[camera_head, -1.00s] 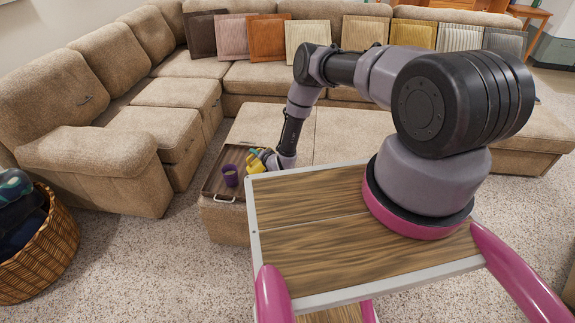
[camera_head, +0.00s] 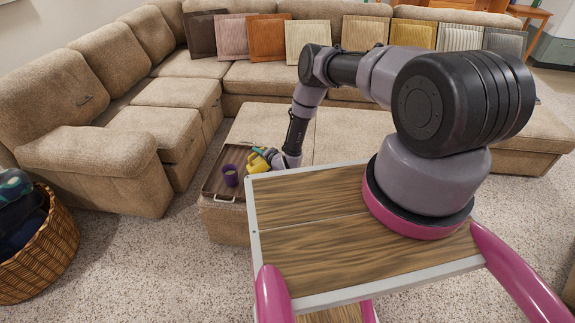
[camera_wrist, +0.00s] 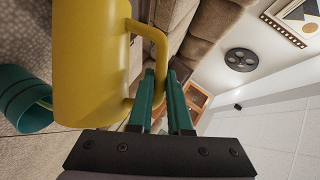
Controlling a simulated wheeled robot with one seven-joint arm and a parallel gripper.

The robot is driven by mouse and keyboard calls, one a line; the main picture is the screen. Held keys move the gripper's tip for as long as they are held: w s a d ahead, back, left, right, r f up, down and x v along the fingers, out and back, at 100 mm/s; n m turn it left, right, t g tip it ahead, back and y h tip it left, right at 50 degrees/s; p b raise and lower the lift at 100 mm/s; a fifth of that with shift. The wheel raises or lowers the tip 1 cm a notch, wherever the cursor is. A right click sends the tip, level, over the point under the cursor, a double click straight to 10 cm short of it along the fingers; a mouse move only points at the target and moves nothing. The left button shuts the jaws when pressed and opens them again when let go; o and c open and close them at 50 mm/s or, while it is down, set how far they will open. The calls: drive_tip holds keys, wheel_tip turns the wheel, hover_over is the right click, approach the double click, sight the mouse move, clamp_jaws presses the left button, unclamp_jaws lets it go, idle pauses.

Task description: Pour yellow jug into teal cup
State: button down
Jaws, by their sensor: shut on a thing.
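The yellow jug (camera_wrist: 90,60) fills the left of the wrist view, and its handle lies between the two green fingers of my gripper (camera_wrist: 163,80). In the head view the jug (camera_head: 258,161) is small, tilted and held over the right part of a tray. My gripper is shut on its handle. The teal cup (camera_wrist: 22,100) shows in the wrist view, left of the jug and partly cut off by the frame edge, with a bit of yellow by its rim. I cannot make out the teal cup in the head view.
The tray lies on a beige ottoman (camera_head: 225,222). A beige sectional sofa (camera_head: 105,150) surrounds it. A wicker basket (camera_head: 45,250) stands on the carpet at the left.

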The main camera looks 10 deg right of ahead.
drive_tip(key=shift+w+d+r+m+y, duration=0.2)
drive_tip(key=shift+d+r+m+y, duration=0.2)
drive_tip(key=shift+d+r+m, duration=0.4)
idle(2.6)
